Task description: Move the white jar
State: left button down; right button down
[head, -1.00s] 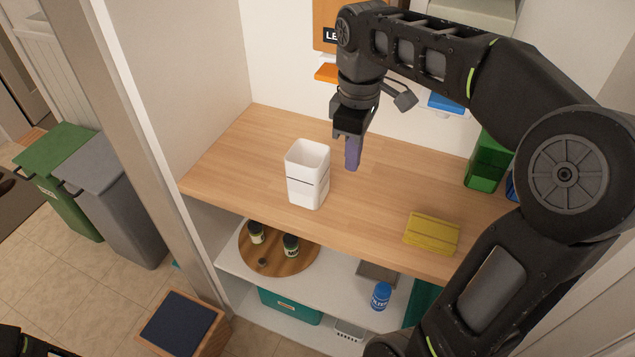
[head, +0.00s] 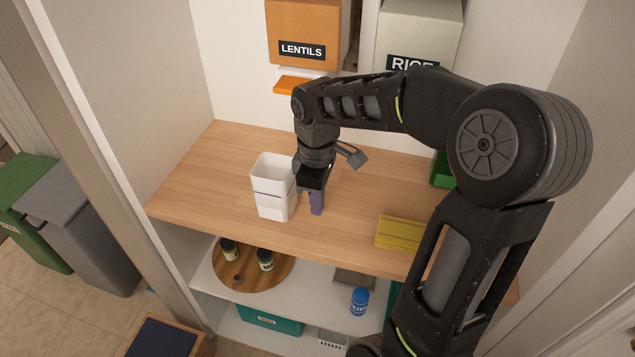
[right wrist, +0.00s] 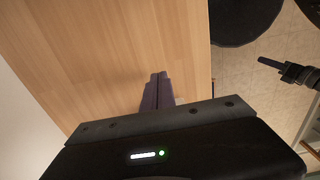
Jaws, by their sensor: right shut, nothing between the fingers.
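The white jar (head: 272,196) is a tall square open-topped container with dark lines across its side. It stands upright on the wooden counter (head: 190,183), left of centre in the head view. My right gripper (head: 317,208) points down just to the right of the jar, low over the counter. Its purple fingers are shut together and empty; they also show in the right wrist view (right wrist: 158,90). I cannot tell whether the gripper touches the jar.
A yellow block-like item (head: 398,233) lies on the counter to the right, with a green container (head: 441,170) behind. Lentils (head: 300,35) and rice (head: 418,35) boxes are above. Below, a shelf holds a round wooden board (head: 222,268) and a blue bottle (head: 359,300).

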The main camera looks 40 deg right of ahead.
aim_at(275, 189)
pick_arm(q)
jog(key=shift+r+p, duration=0.35)
jog(key=shift+r, duration=0.2)
pick_arm(e)
jog(key=shift+w+a+r, duration=0.1)
jog(key=shift+w+a, duration=0.45)
jog(key=shift+w, duration=0.3)
jog(key=shift+w+a+r, duration=0.1)
jog(key=shift+w+a, duration=0.45)
jog(key=shift+w, duration=0.25)
